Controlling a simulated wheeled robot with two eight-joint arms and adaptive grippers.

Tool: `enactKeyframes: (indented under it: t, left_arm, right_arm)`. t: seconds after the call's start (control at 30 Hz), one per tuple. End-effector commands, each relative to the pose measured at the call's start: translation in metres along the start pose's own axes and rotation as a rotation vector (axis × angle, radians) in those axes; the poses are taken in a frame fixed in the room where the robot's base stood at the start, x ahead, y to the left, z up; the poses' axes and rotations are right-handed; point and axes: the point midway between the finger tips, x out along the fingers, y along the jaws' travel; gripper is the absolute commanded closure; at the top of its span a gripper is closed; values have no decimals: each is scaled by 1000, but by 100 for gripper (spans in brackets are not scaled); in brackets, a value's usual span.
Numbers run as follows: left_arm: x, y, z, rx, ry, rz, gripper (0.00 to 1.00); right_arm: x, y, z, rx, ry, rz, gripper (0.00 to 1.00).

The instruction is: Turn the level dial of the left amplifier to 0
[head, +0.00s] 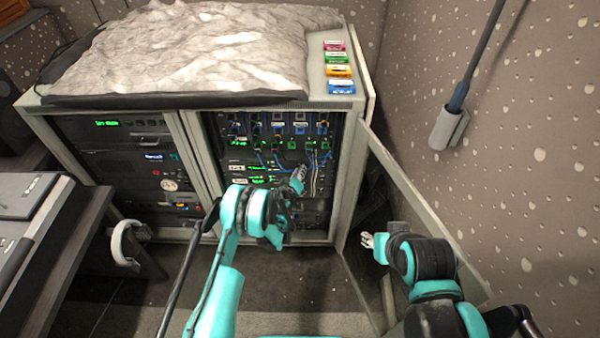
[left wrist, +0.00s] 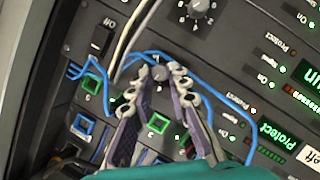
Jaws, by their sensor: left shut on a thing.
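In the left wrist view, a small dark round dial (left wrist: 159,72) sits on a black amplifier panel, in line with a green "Protect" display and a partly cut-off label ending in "eft". My left gripper (left wrist: 163,79) has its fingertips on either side of this dial and is shut on it. The fingers hide its scale, and I cannot read its setting. In the head view, my left gripper (head: 299,178) reaches the front of the right rack bay, and the dial is too small to tell there. My right gripper (head: 367,240) is away from the rack, by the open door.
Another numbered dial (left wrist: 200,8) sits on the neighbouring panel. Blue cables (left wrist: 205,72) loop close around the fingers. An off switch (left wrist: 100,40) is nearby. In the head view, the open rack door (head: 405,205) stands on the right and a desk (head: 35,240) on the left.

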Motion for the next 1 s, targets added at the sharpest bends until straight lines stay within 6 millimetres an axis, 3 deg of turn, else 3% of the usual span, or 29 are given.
enactKeyframes:
  t: [0.4, 0.9, 0.93, 1.0]
  left_arm:
    - [1, -3, -2, -173, 5, 72, 100]
    - [1, -3, -2, -194, 5, 81, 100]
    - [1, -3, -2, -194, 5, 81, 80]
    - [1, -3, -2, -194, 4, 80, 62]
  right_arm:
    - [0, 0, 0, 0, 0, 0, 60]
    - [0, 0, 0, 0, 0, 0, 60]
    - [0, 0, 0, 0, 0, 0, 60]
    - [0, 0, 0, 0, 0, 0, 60]
